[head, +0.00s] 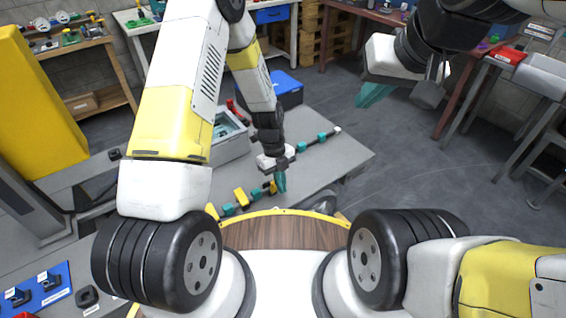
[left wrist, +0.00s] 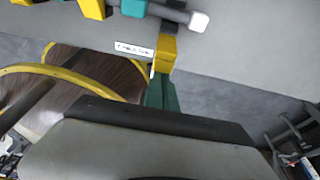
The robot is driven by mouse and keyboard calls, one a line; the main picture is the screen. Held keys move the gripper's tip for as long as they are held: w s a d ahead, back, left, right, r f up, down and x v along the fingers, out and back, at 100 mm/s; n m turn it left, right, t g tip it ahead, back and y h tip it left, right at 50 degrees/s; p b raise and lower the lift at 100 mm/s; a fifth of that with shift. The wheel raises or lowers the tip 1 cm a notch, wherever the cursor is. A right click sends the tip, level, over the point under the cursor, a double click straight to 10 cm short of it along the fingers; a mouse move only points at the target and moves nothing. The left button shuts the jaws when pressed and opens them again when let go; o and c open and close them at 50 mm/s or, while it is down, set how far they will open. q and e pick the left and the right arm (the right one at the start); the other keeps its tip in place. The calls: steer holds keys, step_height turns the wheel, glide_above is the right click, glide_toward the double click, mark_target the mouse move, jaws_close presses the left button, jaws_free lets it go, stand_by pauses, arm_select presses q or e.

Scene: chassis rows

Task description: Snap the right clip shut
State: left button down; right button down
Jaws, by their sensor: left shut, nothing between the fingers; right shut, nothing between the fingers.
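A dark rod row on the grey table carries teal blocks (head: 302,146) and yellow clips, and ends in a white tip (head: 338,129). One yellow clip (head: 241,197) is on the left part. The yellow clip further right (head: 272,187) is mostly hidden by my left gripper (head: 281,182), which is shut and empty with its teal fingertips right beside it. In the left wrist view this yellow piece (left wrist: 164,50) sticks out from the rod near the white end, and the teal fingers (left wrist: 161,93) seem to meet it. Whether it is latched I cannot tell. My right gripper (head: 398,92) is shut and empty over the floor.
A white label (left wrist: 134,48) lies by the row.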

arm_select(q)
steer(key=shift+w+a, duration=0.1)
steer(key=shift+w+a+r+g+h, duration=0.25)
steer(key=shift+w+g+h, duration=0.15)
steer(key=shift+g, duration=0.1)
steer(key=shift+w+a+r+g+h, duration=0.1)
steer(key=shift+w+a+g+h, duration=0.15)
steer(key=shift+g+h, duration=0.2)
steer(key=w+g+h, duration=0.1)
steer(key=w+a+g+h, duration=0.1)
steer(key=g, duration=0.1)
steer(key=shift+a+r, duration=0.15)
steer(key=shift+w+a+r, duration=0.1)
steer(key=shift+w+a, duration=0.25)
steer(key=shift+w, duration=0.15)
steer(key=shift+w+a+f, duration=0.3)
steer(key=shift+w+a, duration=0.25)
steer(key=shift+w, duration=0.15)
steer(key=shift+w+a+f, duration=0.25)
steer(key=shift+w+a, duration=0.25)
steer(key=shift+w, duration=0.2)
steer(key=shift+r, duration=0.15)
steer(key=shift+r, duration=0.65)
